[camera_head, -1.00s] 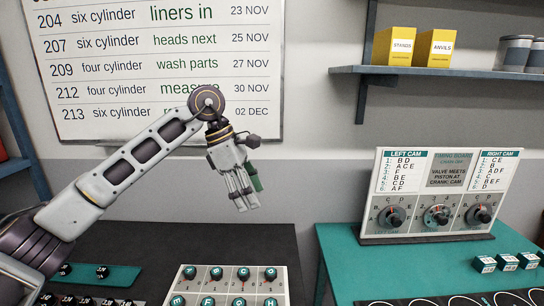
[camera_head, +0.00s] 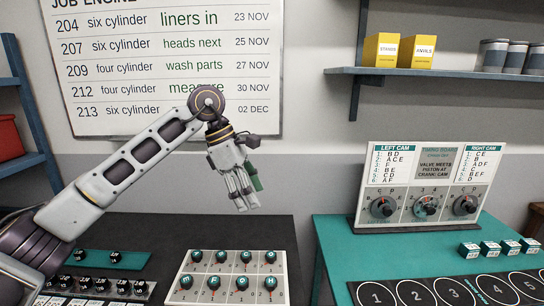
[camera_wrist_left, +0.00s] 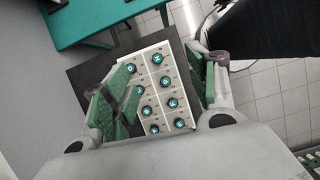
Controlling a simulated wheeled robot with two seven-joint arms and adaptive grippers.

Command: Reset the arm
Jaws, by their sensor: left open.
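My left arm reaches in from the left in the head view. Its gripper (camera_head: 243,188) hangs pointing down above the dark table, in front of the wall board. In the left wrist view the two green-padded fingers (camera_wrist_left: 163,88) are wide apart with nothing between them. Below them is the white panel (camera_wrist_left: 143,104) with several teal lettered knobs, which also lies on the dark table in the head view (camera_head: 205,262). The gripper is clear of the panel. My right gripper is not in view.
A timing board (camera_head: 416,188) with dials stands on the teal table (camera_head: 330,262) at right, with small labelled boxes (camera_head: 490,248) and a black mat of numbered circles (camera_head: 520,285). A teal tray (camera_head: 122,260) is at left. A shelf (camera_head: 440,73) holds yellow boxes and tins.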

